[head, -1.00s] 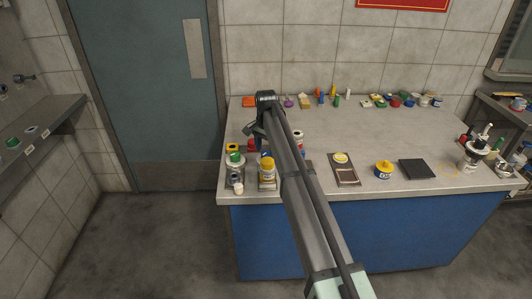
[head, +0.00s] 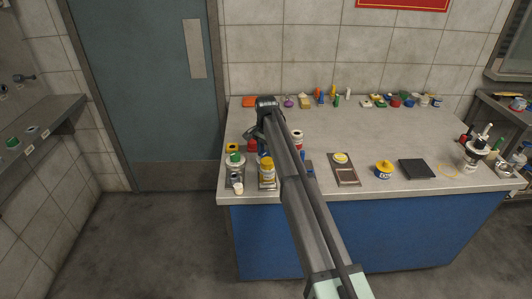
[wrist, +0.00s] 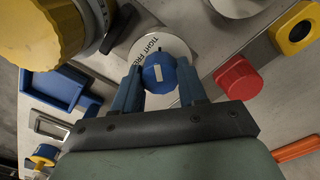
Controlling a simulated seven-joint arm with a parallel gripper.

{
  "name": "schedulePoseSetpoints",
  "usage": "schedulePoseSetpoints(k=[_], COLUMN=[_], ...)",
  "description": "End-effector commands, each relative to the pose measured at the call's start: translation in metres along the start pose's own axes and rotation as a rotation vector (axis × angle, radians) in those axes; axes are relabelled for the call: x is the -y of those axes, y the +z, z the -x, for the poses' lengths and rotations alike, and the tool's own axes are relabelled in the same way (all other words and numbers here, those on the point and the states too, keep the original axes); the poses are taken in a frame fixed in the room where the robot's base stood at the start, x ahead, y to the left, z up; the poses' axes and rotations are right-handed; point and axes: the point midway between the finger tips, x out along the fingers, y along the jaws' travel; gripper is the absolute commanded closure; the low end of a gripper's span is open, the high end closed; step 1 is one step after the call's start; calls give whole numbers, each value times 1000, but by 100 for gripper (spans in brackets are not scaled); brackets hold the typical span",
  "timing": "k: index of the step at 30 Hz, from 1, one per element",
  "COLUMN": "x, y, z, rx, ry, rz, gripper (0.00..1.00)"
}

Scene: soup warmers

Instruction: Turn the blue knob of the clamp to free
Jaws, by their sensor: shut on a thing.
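The blue knob (wrist: 159,76) of the clamp is in the middle of the wrist view, with a pale mark on its face. My gripper (wrist: 158,88) has its two blue fingers on either side of the knob and is shut on it. Behind the knob is a round white dial plate (wrist: 176,47) with the printed words "TIGHT" and "FREE", partly covered by the knob and fingers. The pale mark stands nearly upright in the picture, tilted slightly. In the head view, my arm hides the knob.
In the wrist view, a yellow-lidded jar (wrist: 40,30) is close at the upper left, a blue tray (wrist: 53,87) at the left. A red knob (wrist: 238,77) and a yellow block with a black ring (wrist: 297,26) are at the right. The counter's middle (head: 360,125) is clear.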

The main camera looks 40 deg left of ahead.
Motion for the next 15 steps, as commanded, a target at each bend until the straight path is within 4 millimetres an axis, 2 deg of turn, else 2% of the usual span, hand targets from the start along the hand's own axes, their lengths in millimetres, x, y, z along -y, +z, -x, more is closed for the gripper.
schedulePoseSetpoints(k=[1, 5, 15], x=[0, 0, 0], y=[0, 0, 0], z=[0, 0, 0], rx=[0, 0, 0], ry=[0, 0, 0], rz=[0, 0, 57], gripper=[77, 89, 89])
